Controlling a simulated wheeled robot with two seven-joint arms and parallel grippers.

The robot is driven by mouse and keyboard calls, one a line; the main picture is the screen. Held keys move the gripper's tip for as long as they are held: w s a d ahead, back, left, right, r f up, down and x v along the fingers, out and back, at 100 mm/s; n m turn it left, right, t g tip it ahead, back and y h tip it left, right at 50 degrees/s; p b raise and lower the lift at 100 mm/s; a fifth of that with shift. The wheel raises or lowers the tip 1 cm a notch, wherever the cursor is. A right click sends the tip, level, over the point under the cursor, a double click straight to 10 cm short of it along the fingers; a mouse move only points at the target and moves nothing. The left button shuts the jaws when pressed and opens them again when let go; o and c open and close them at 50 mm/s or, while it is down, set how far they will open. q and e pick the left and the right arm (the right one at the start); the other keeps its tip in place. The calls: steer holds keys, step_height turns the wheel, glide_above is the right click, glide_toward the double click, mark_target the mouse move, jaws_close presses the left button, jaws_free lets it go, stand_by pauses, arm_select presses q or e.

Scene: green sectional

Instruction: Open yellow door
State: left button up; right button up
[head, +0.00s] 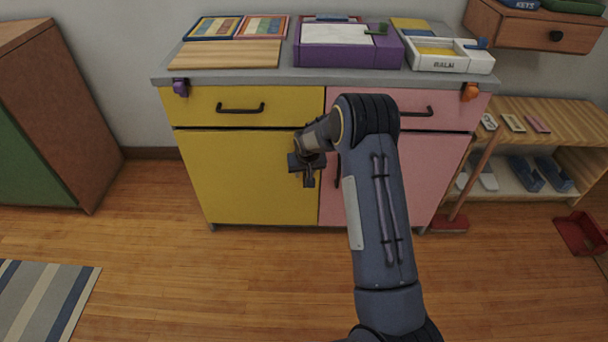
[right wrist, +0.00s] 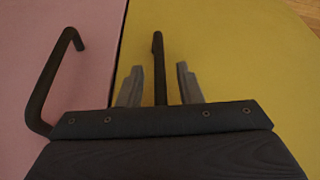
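The yellow door (head: 235,180) is the lower left front of the cabinet. It looks shut, flush beside the pink door (head: 400,190). My right gripper (head: 306,178) is at the yellow door's right edge in the head view. In the right wrist view its two grey fingers (right wrist: 160,88) stand apart, open. The yellow door's dark bar handle (right wrist: 158,60) runs between the fingers, with a visible space on each side. In the head view the gripper hides this handle. My left gripper is not in view.
The pink door's dark handle (right wrist: 50,85) is close beside my right gripper. A yellow drawer (head: 240,106) is above the yellow door. A red-based broom (head: 455,220) leans at the right. The wooden floor (head: 190,270) in front of the yellow door is clear.

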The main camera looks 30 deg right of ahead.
steer(key=shift+f, duration=0.15)
jaws_close()
stand_by(0.4)
